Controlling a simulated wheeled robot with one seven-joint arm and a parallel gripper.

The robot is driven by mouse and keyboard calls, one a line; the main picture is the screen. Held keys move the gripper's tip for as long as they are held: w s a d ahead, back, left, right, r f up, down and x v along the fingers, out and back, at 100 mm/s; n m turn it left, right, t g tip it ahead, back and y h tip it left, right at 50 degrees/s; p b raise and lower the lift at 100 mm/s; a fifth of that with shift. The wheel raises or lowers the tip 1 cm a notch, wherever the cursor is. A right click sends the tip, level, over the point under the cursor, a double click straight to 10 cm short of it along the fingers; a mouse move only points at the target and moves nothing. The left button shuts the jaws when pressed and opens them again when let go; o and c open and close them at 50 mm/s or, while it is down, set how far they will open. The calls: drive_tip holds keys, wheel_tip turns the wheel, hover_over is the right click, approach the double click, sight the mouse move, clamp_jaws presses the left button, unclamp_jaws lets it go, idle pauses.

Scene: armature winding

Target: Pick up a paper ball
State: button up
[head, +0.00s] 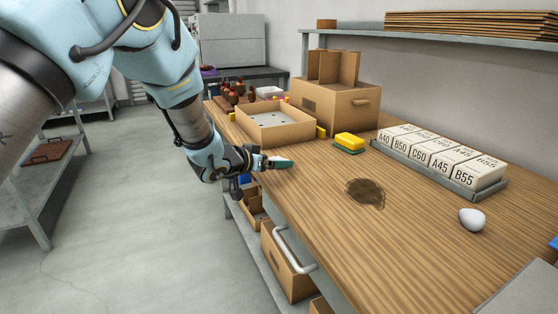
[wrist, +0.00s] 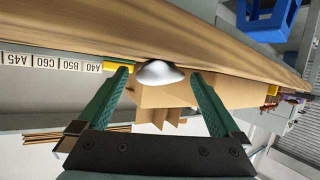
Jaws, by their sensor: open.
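My gripper (head: 280,163) is at the left long edge of the wooden table in the head view. Its two green fingers are apart in the wrist view (wrist: 160,76). A smooth pale grey dome (wrist: 158,73) shows between the fingertips in the wrist view, against the table edge, with no finger visibly touching it. I cannot tell if it is the paper ball, and the head view does not show it clearly. A smooth white egg-shaped object (head: 472,219) lies at the right of the table, well away from my gripper. No crumpled paper is clearly visible.
A yellow-and-green sponge (head: 349,142), a cardboard tray (head: 270,137), a cardboard box (head: 325,105) and a rack of labelled boxes (head: 478,191) stand farther back. A dark brown stain (head: 366,193) marks the tabletop.

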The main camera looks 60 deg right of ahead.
drive_tip(key=shift+d+f, duration=0.15)
drive_tip(key=shift+d, duration=0.2)
drive_tip(key=c, duration=1.2)
